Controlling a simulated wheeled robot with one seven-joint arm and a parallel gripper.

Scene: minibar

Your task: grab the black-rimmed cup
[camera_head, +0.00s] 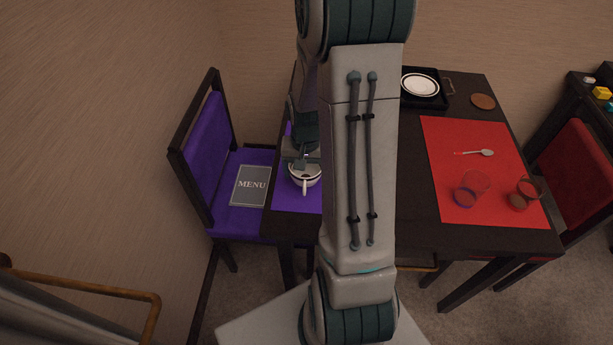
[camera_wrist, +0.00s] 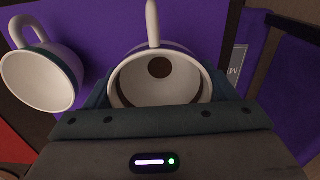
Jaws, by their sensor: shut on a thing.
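A white cup (camera_wrist: 160,82) with a thin dark line near its rim is in the middle of the wrist view, its handle pointing away from my gripper. A brown round patch shows inside it. In the head view the cup (camera_head: 304,182) is at the purple placemat, left of my arm. My gripper (camera_head: 301,162) is shut on this cup, with its fingers at the cup's two sides. A second white cup (camera_wrist: 42,80) with a dark band by its rim is to the left in the wrist view. My arm hides part of the table in the head view.
The purple placemat (camera_head: 285,198) lies on the dark table (camera_head: 415,215). A purple chair (camera_head: 240,219) with a menu (camera_head: 251,186) is at left. The red placemat (camera_head: 447,145) holds two glasses (camera_head: 474,184) (camera_head: 523,194) and a spoon (camera_head: 486,153). A black tray (camera_head: 440,101) with a plate (camera_head: 420,84) is behind.

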